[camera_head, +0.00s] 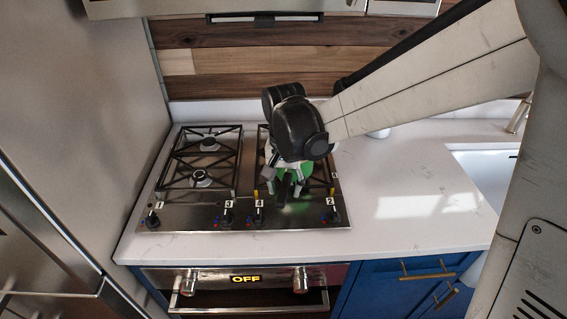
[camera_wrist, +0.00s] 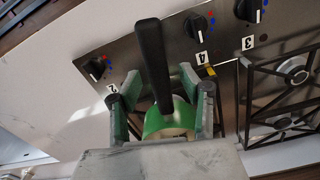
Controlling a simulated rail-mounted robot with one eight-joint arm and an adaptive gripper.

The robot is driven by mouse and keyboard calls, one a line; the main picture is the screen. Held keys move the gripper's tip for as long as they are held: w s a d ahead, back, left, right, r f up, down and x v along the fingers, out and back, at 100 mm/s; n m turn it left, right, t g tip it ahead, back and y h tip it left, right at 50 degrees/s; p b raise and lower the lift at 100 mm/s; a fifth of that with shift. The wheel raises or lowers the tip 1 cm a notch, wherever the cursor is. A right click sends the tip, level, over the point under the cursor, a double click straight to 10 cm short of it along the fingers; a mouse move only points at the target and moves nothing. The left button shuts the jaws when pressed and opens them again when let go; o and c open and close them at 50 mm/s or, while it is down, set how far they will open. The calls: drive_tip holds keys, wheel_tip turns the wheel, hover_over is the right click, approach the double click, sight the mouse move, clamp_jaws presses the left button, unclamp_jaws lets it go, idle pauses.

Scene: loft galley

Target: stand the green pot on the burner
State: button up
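The green pot (camera_head: 306,169) is at the right half of the cooktop, partly hidden beneath my gripper. In the wrist view, the pot (camera_wrist: 158,124) shows between the two fingers, with its long black handle (camera_wrist: 153,60) pointing up the picture toward the knobs. My gripper (camera_head: 284,186) is low over the right burners; its fingers (camera_wrist: 160,100) stand on either side of the pot. Whether they press on it is not clear. The right burners (camera_head: 262,155) are mostly hidden by my arm and gripper. Knobs labelled 2 and 4 (camera_wrist: 195,26) are near the handle.
Two left burners (camera_head: 206,160) and their grate are bare. White counter (camera_head: 400,195) is clear right of the cooktop, with a sink (camera_head: 485,180) beyond. The oven display (camera_head: 246,279) below reads OFF.

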wheel_tip(320, 180, up, 12)
drive_tip(key=s+d+f+n+t+b, duration=0.1)
drive_tip(key=s+d+f+t+b, duration=0.1)
drive_tip(key=s+d, duration=0.6)
drive_tip(key=s+d+f+n+t+b, duration=0.1)
drive_tip(key=s+d+f+t+b, duration=0.2)
drive_tip(key=s+d, duration=0.5)
drive_tip(key=shift+s+d+f+t+b, duration=0.2)
drive_tip(key=shift+d+f+t+b, duration=0.25)
drive_tip(key=shift+d+t, duration=0.7)
drive_tip(key=shift+d+f+g, duration=0.1)
drive_tip(key=shift+d+g, duration=0.15)
